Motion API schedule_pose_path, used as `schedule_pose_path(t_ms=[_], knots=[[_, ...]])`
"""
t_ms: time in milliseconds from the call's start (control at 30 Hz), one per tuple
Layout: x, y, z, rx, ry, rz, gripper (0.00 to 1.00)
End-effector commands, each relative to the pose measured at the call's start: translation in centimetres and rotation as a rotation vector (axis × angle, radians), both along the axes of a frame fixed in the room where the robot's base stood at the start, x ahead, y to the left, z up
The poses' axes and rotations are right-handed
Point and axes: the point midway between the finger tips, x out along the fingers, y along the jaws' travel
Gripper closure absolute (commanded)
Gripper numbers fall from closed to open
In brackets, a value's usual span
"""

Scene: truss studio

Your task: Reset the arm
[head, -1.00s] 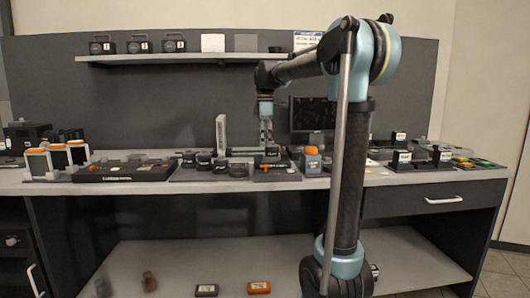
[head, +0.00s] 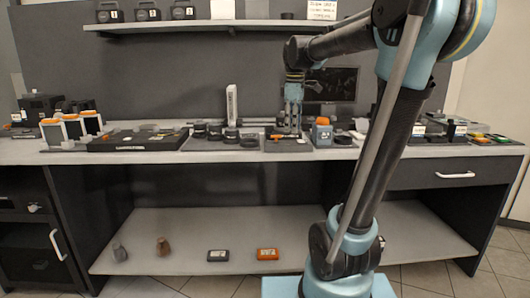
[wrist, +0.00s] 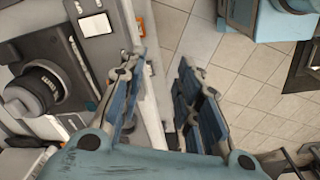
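My gripper (head: 291,128) hangs pointing down over the bench in the head view, left of a bottle with an orange cap (head: 322,132). In the wrist view my gripper (wrist: 162,62) has its two blue-and-grey fingers spread apart. Nothing is held between them; the bench edge and floor tiles show in the gap. My arm rises at the right in the head view, bends at a high elbow and reaches back left.
The bench (head: 400,155) holds black trays (head: 140,140), dark round parts (head: 215,131) and a screen (head: 331,84). A wall shelf (head: 200,27) runs behind. An orange case (head: 267,254) and a dark case (head: 218,255) lie on the lower shelf (head: 190,235). Floor tiles (wrist: 265,100) are clear.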

Motion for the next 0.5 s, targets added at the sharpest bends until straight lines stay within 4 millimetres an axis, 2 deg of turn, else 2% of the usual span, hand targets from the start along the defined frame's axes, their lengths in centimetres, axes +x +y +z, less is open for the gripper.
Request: schedule_pose_path(t_ms=[33,100,267,500], knots=[[-1.6,-0.8,-1.0,0.004,-0.006,-0.058,0.7],[-3.5,-1.7,-2.3,0.009,-0.016,-0.142,0.7],[-7.7,-3.5,-5.6,0.026,-0.037,-0.332,0.7],[-13.8,-5.7,-11.4,0.055,-0.067,-0.615,0.7]])
